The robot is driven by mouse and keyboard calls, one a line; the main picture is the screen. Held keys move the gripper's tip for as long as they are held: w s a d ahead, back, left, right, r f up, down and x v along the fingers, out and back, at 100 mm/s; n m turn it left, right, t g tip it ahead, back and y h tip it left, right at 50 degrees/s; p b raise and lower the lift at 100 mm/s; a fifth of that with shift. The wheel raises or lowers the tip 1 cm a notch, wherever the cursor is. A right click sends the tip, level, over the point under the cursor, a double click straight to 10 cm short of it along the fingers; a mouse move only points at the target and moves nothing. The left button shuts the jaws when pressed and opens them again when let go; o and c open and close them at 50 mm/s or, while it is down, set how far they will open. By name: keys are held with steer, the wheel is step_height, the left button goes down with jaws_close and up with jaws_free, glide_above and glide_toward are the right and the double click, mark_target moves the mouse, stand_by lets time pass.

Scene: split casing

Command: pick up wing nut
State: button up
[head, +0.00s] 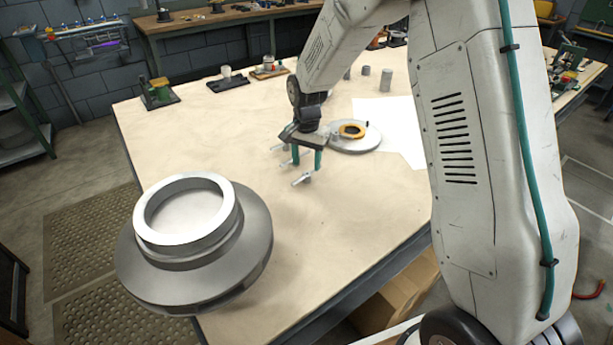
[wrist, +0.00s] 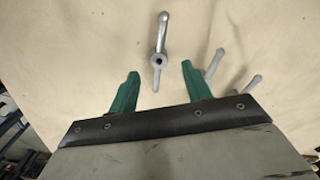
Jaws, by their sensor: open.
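Several grey wing nuts lie on the workbench top. In the head view, one wing nut (head: 303,179) lies just in front of my gripper (head: 307,163), and others show partly beside and behind the fingers. In the wrist view, my gripper (wrist: 160,72) is open with its two green fingers apart and nothing held. A wing nut (wrist: 160,58) lies lengthwise in line with the gap, its lower wing reaching between the fingertips. Two more grey wing ends (wrist: 214,63) show beside the right finger, partly hidden; I cannot tell whether they belong to one nut.
A large round metal casing (head: 250,225) stands at the near left of the workbench (head: 260,265). A grey disc with an orange ring (head: 352,131) lies behind my gripper to the right, near a white sheet (head: 397,150). Small fixtures and cylinders stand along the back edge. The middle left is clear.

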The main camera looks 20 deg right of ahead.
mark_target(307, 177)
step_height(307, 177, down, 4)
jaws_close()
steer(key=shift+r, duration=0.1)
steer(key=shift+r, duration=0.1)
